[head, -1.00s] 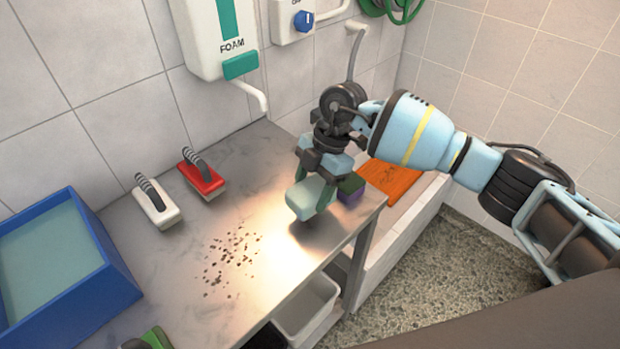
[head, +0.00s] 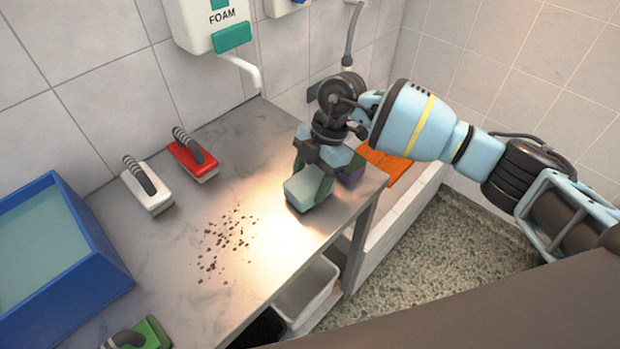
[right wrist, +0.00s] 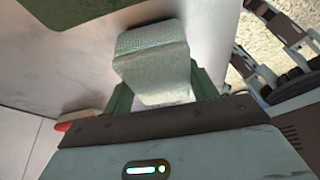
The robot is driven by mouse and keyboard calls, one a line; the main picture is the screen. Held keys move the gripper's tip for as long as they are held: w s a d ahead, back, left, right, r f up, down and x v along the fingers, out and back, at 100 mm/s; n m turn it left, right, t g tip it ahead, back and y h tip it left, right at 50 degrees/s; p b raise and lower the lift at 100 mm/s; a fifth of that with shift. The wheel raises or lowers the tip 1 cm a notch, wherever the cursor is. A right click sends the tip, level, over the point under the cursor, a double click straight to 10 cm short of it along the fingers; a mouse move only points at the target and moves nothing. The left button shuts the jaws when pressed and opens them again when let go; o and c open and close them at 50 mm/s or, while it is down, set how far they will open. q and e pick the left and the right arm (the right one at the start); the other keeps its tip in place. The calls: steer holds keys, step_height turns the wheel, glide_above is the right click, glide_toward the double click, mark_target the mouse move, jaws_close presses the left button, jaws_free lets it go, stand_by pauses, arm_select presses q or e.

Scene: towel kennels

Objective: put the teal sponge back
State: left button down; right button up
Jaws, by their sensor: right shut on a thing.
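The teal sponge (head: 304,187) is a pale blue-green block at the right end of the grey table (head: 222,295). My right gripper (head: 313,186) is shut on it from above, with a green finger on each side. The sponge is at or very near the table top; I cannot tell whether it touches. In the right wrist view, the sponge (right wrist: 155,65) sits between the fingers, its textured face showing. My left gripper does not show in the head view.
A red brush (head: 196,165) and a white brush (head: 148,192) lie near the wall. A blue water tub (head: 102,275) is at left, a green brush (head: 150,334) at the front. Dark crumbs (head: 225,240) dot the middle. A white bin (head: 305,290) is below the table edge.

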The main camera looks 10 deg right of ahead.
steer(key=shift+f, duration=0.55)
steer(key=o, duration=0.9)
steer(key=shift+o, duration=0.2)
steer(key=shift+v, duration=3.95)
steer(key=shift+s+f, duration=0.1)
